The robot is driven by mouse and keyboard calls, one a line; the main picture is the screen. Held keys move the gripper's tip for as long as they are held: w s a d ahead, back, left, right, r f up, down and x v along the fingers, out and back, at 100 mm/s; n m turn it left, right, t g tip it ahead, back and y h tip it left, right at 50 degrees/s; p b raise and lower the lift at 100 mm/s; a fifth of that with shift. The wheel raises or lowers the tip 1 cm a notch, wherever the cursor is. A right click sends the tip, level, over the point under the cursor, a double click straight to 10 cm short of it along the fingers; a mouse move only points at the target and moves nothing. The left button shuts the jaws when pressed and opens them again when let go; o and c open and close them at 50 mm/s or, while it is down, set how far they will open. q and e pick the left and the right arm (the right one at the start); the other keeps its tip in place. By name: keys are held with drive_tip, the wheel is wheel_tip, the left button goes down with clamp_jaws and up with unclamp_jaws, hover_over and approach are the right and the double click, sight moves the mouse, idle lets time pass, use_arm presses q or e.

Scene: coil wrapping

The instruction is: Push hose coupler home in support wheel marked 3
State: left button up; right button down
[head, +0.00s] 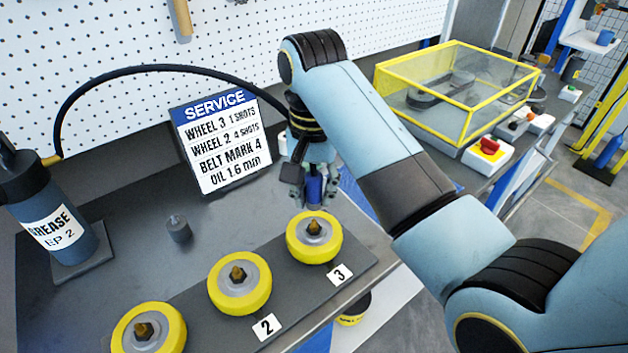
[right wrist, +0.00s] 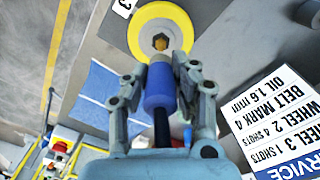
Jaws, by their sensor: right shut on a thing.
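The support wheel marked 3 (head: 314,238) is a yellow ring with a grey hub and a brass fitting in its middle; it also shows in the right wrist view (right wrist: 185,20). My right gripper (head: 316,192) is shut on the blue hose coupler (head: 314,189), and holds it above and a little behind wheel 3. In the right wrist view the coupler (right wrist: 160,88) points toward the brass fitting (right wrist: 160,42); I cannot tell whether a gap is left between them. The black hose (head: 180,68) arcs from the grease canister toward my right gripper. My left gripper is not in view.
The wheel marked 2 (head: 240,284) and another yellow wheel (head: 148,328) stand in the same row. A grease canister (head: 45,215) stands at left. A service sign (head: 218,143) stands behind. A small grey cylinder (head: 178,228) stands on the bench. A yellow-framed clear box (head: 455,90) is at right.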

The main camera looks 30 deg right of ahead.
sight(314, 221)
drive_tip(key=shift+f+b, duration=0.35)
drive_tip(key=shift+f, duration=1.05)
drive_tip(key=shift+p, duration=0.65)
drive_tip(key=shift+f+b, duration=0.3)
drive_tip(key=shift+f, duration=1.05)
idle(0.6)
drive_tip(key=c, duration=1)
unclamp_jaws()
wheel_tip(314, 221, up, 8)
drive_tip(key=shift+f, duration=0.25)
